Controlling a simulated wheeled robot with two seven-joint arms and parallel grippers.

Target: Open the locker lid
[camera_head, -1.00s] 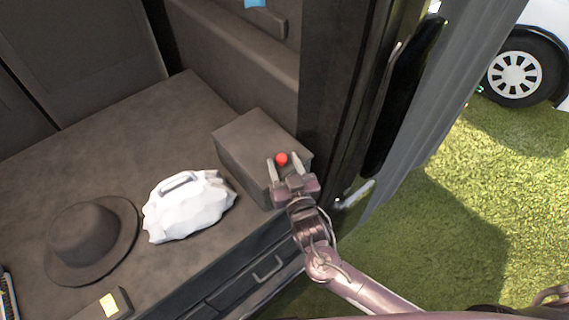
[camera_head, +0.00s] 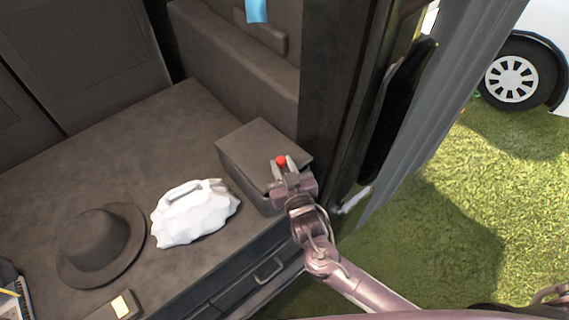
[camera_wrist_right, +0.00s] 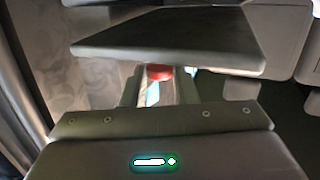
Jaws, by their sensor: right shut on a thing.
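The locker is a brown box (camera_head: 238,172) with a flat lid (camera_head: 262,140), standing on the brown surface near its right end. A red knob (camera_head: 281,160) is at the lid's front edge. My right gripper (camera_head: 282,164) is shut on the red knob from the front, with a finger at each side. In the right wrist view the red knob (camera_wrist_right: 159,72) sits between the fingers, below the near edge of the lid (camera_wrist_right: 170,42). The fingers partly hide the knob. I cannot tell clearly whether the lid is raised. My left gripper is not in view.
A white lumpy bag (camera_head: 196,212) lies left of the locker, and a brown hat (camera_head: 102,243) lies further left. A dark door post (camera_head: 345,100) stands close on the right. A drawer handle (camera_head: 268,270) is below the front edge. Grass (camera_head: 480,230) is outside.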

